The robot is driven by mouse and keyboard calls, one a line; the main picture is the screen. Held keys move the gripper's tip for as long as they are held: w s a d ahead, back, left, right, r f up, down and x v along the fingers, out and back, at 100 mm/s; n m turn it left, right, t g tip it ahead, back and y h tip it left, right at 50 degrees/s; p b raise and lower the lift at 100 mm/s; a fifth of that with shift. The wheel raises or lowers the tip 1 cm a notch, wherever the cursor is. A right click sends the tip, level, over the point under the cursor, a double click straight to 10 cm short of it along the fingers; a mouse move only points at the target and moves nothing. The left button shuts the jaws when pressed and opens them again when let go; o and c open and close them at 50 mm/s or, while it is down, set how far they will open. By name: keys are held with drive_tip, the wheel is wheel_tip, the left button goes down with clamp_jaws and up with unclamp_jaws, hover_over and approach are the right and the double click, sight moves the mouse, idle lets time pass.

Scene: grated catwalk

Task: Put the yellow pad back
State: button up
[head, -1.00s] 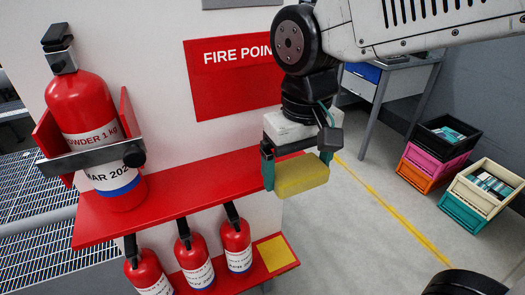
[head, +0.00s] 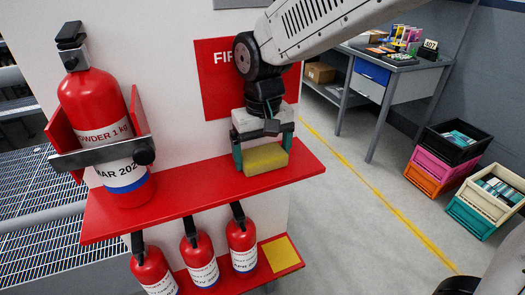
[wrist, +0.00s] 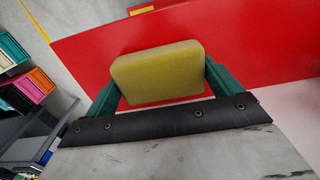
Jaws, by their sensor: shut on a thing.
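The yellow pad (head: 265,158) is a small block with rounded edges. My gripper (head: 264,150) is shut on it, one green finger at each end; the pad also shows between the fingers in the wrist view (wrist: 158,73). The pad is at the right part of the upper red shelf (head: 205,195). I cannot tell whether its underside touches the shelf or hangs just above it. A flat yellow square (head: 280,253) marks the right end of the lower red shelf (head: 258,275), and nothing lies on it.
A large red extinguisher (head: 98,125) stands in a bracket on the upper shelf's left. Three small extinguishers (head: 242,245) hang or stand below it. A red sign (head: 217,75) is on the panel behind. Stacked crates (head: 455,150) and a desk (head: 385,85) are at right.

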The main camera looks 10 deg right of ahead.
sight(266, 153)
drive_tip(key=o, duration=0.6)
wheel_tip(266, 153, up, 8)
drive_tip(key=shift+f, duration=0.2)
drive_tip(key=shift+s+d, duration=0.1)
drive_tip(key=shift+d, duration=0.2)
drive_tip(key=s+d+m, duration=0.1)
drive_tip(key=s+d, duration=0.5)
drive_tip(key=s+d+f+m, duration=0.1)
drive_tip(key=s+d, duration=0.6)
drive_tip(key=s+d+f+m+t, duration=0.1)
drive_tip(key=s+d, duration=0.5)
drive_tip(key=d, duration=0.1)
drive_tip(key=shift+s+f, duration=0.15)
